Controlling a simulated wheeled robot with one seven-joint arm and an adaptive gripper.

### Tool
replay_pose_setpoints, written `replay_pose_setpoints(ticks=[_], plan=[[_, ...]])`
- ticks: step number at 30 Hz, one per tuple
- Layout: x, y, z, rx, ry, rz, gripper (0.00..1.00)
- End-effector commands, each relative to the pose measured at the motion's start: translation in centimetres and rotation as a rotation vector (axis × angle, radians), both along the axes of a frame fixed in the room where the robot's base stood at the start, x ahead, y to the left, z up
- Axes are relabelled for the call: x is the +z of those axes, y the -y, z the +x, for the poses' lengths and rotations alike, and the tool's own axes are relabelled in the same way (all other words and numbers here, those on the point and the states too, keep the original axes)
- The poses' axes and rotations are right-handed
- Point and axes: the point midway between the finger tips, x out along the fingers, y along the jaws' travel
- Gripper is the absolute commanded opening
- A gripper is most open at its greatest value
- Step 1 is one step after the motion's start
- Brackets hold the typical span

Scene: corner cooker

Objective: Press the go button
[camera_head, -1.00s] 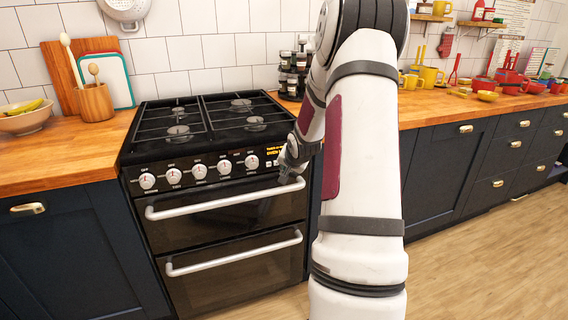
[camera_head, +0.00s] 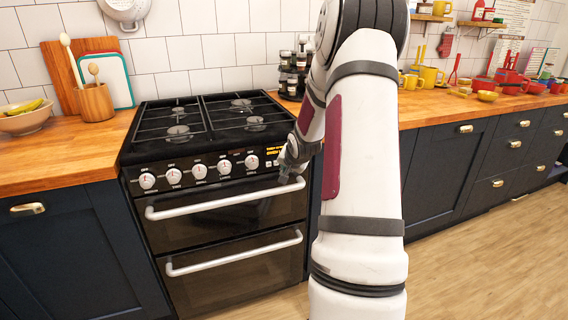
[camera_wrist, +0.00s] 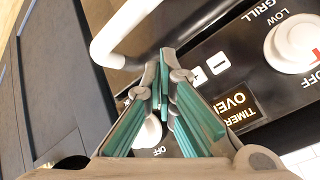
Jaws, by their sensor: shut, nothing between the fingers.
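The black cooker (camera_head: 150,205) has a front panel with a row of white knobs and a lit yellow display (camera_head: 275,150) at its right end. In the wrist view the display (camera_wrist: 238,103) reads "TIMER" and "OVEN". Small white buttons, one marked minus (camera_wrist: 218,63), sit beside it. I cannot make out a button labelled go; my fingers cover part of the panel. My gripper (camera_head: 285,177) is at the panel's right end, above the upper oven handle. In the wrist view my gripper (camera_wrist: 167,60) is shut and empty, its tips close to the small buttons; contact cannot be told.
The upper oven handle (camera_head: 225,198) runs just below the panel. A white knob (camera_wrist: 148,134) is partly behind my fingers, and the grill knob (camera_wrist: 295,43) is at upper right. A spice rack (camera_head: 293,70) stands behind the cooker's right side.

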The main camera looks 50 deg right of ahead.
Motion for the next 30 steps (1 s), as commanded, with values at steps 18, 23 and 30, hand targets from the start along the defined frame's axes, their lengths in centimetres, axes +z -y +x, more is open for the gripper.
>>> replay_pose_setpoints(ticks=[18,23,30], plan=[[0.05,0.44,0.75,0.001,0.000,-0.001,0.00],[0.03,0.44,0.73,0.001,0.000,-0.001,0.00],[0.03,0.50,0.84,0.000,0.000,0.000,0.00]])
